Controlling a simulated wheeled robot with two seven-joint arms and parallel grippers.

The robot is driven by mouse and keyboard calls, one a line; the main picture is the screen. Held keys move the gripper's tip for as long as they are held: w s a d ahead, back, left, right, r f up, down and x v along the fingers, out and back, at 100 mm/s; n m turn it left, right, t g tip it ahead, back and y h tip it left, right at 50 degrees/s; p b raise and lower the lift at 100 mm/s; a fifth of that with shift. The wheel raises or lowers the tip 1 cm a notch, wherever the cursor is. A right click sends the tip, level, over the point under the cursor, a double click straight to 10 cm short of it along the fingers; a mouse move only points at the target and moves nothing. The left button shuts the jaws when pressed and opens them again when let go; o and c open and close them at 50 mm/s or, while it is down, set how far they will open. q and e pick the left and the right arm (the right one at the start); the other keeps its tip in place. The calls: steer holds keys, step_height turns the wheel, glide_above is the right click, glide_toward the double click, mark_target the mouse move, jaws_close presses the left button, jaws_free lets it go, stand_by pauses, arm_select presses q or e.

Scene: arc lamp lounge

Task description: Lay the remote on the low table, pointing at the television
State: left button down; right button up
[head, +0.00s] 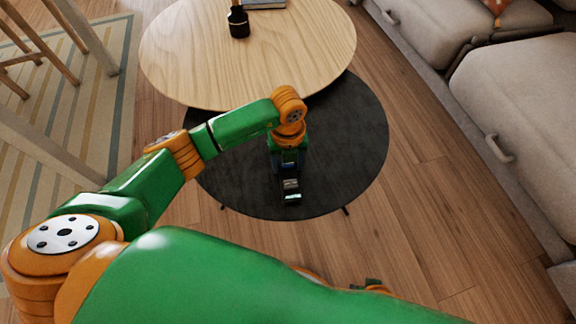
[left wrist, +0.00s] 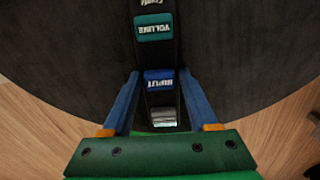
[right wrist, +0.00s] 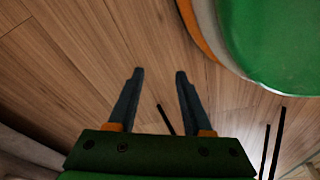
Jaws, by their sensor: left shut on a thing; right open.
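My left gripper (head: 287,168) is shut on the dark remote (head: 291,190) over the black round table (head: 350,150). In the left wrist view, the remote (left wrist: 156,60) lies lengthwise between the two blue fingers, with teal and blue labelled buttons and a silvery end. The arm partly hides it in the head view. I cannot tell whether the remote touches the tabletop. My right gripper (right wrist: 159,75) is open and empty above the wood floor. No television shows in any view.
A higher round wooden table (head: 200,55) overlaps the black table's far side. It carries a dark bottle (head: 238,22) and a dark flat item (head: 263,4). A beige sofa (head: 520,90) stands at right. A striped rug (head: 100,120) and wooden chair legs (head: 85,35) are at left.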

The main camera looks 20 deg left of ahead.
steer(key=shift+r, duration=0.1)
arm_select(q)
steer(key=shift+c, duration=0.9)
jaws_free()
arm_select(e)
steer(key=shift+w, duration=0.1)
arm_select(q)
step_height(320, 180, up, 12)
steer(key=p, duration=0.4)
arm_select(e)
steer(key=s+d, duration=0.2)
steer(key=s, duration=0.1)
steer(key=shift+s+d+f, duration=0.2)
steer(key=shift+s+d, duration=0.1)
steer(key=shift+d, duration=0.05)
